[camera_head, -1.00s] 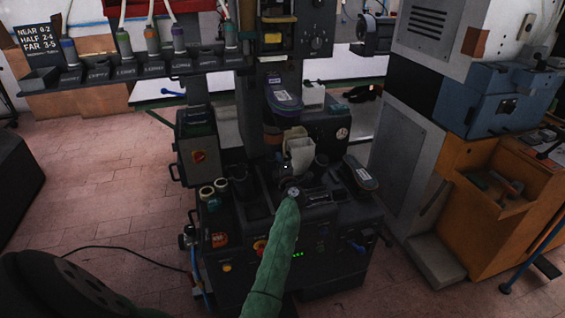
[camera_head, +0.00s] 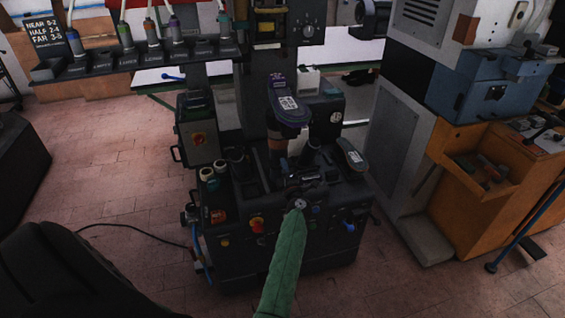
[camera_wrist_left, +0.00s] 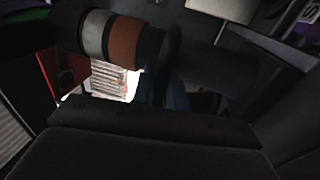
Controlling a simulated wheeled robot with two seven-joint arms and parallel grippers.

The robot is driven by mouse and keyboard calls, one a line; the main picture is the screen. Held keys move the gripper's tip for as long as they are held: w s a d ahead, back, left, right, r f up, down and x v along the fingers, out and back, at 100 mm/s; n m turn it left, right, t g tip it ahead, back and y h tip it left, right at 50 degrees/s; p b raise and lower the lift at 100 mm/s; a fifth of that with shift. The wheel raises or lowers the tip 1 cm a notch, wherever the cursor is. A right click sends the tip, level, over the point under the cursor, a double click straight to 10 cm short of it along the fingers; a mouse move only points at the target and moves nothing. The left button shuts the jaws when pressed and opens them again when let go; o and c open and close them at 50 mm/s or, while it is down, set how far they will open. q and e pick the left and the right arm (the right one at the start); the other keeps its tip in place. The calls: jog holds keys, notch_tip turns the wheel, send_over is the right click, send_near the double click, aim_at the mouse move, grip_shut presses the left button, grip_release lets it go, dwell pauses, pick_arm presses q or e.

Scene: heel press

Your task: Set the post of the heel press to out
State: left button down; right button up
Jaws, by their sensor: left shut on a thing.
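The heel press (camera_head: 255,190) is a dark machine in the middle of the head view, with a shoe-shaped part (camera_head: 288,105) at its upper front. My left arm, in a green cover, reaches up to its front. My left gripper (camera_head: 302,175) is small and dark there, and its fingertips are hard to make out. In the left wrist view, a dark round post (camera_wrist_left: 205,62) with a grey band and an orange-brown band (camera_wrist_left: 125,42) lies across the picture, close in front of the gripper. The gripper appears shut on this post. My right gripper is not in view.
A rack (camera_head: 150,60) with several hoses stands at the upper left. A grey cabinet (camera_head: 400,140) and an orange bench (camera_head: 500,180) stand at the right. A cable (camera_head: 130,228) lies on the floor at left.

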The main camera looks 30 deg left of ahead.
pick_arm(q)
jog(key=shift+s+d+f, duration=0.1)
jog(key=shift+d+f, duration=0.05)
jog(key=shift+f, duration=0.1)
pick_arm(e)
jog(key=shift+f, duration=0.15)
pick_arm(q)
jog(key=c, duration=1.5)
grip_release()
jog(key=shift+r, duration=0.1)
jog(key=shift+s+d+r, duration=0.1)
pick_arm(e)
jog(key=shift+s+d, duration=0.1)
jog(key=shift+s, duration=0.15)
